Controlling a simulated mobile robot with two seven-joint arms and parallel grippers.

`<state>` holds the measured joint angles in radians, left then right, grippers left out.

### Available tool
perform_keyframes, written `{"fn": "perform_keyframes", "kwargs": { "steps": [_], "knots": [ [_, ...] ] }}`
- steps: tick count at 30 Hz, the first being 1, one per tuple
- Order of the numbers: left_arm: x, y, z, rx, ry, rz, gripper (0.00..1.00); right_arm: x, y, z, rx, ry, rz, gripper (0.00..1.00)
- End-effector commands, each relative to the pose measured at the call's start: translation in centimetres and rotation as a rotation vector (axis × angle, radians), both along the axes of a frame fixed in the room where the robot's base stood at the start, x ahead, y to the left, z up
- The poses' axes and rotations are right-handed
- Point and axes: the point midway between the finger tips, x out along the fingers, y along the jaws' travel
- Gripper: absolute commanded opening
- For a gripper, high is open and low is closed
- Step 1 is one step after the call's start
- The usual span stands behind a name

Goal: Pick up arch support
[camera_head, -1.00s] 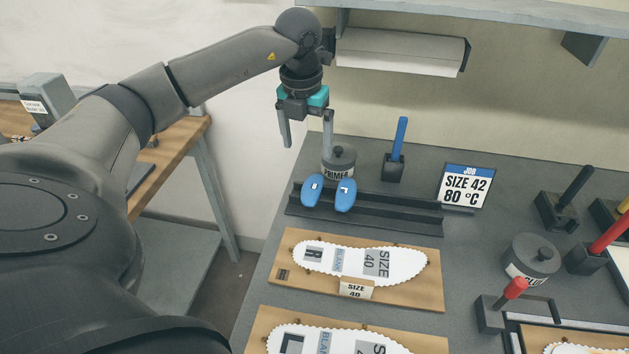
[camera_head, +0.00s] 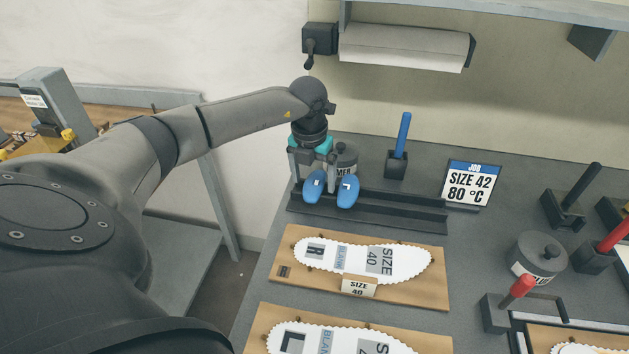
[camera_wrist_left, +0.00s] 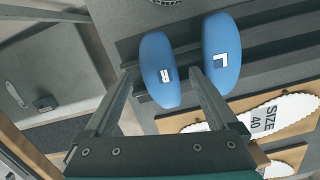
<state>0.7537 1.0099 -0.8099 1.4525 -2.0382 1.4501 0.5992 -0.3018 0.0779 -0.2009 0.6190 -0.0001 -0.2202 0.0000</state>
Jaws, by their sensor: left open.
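Two blue arch supports lean side by side in a dark grooved rack (camera_head: 408,209). The left one (camera_head: 313,188), with a small white label, also shows in the left wrist view (camera_wrist_left: 158,62). The other (camera_head: 347,191), marked L, shows to its right in the wrist view (camera_wrist_left: 221,50). My left gripper (camera_head: 311,177) is open and empty at the left support. In the wrist view its fingertips (camera_wrist_left: 163,76) appear on either side of that support's near end; I cannot tell whether they touch it. My right gripper is not in view.
A grey primer pot (camera_head: 345,158) stands close behind the arm. A blue-handled tool (camera_head: 402,135) stands in a holder to the right. Size 40 blanks lie on wooden boards (camera_head: 428,290) in front.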

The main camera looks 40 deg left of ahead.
Motion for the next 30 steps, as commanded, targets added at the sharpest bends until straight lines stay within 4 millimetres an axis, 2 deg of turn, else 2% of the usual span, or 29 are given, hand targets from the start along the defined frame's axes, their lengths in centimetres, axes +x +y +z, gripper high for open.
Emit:
{"fn": "perform_keyframes", "kwargs": {
  "steps": [5, 27, 30],
  "knots": [
    [0.00, -0.02, 0.04, 0.000, 0.000, 0.000, 0.90, 0.07, -0.14, 0.04, -0.002, -0.001, 0.000, 1.00],
    [0.01, -0.02, 0.09, -0.001, 0.000, 0.000, 0.07, 0.23, -0.18, 0.04, -0.002, -0.004, -0.001, 1.00],
    [0.01, -0.02, 0.09, -0.001, 0.000, 0.000, 0.04, 0.24, -0.19, 0.04, -0.002, -0.004, -0.001, 1.00]
  ]
}}
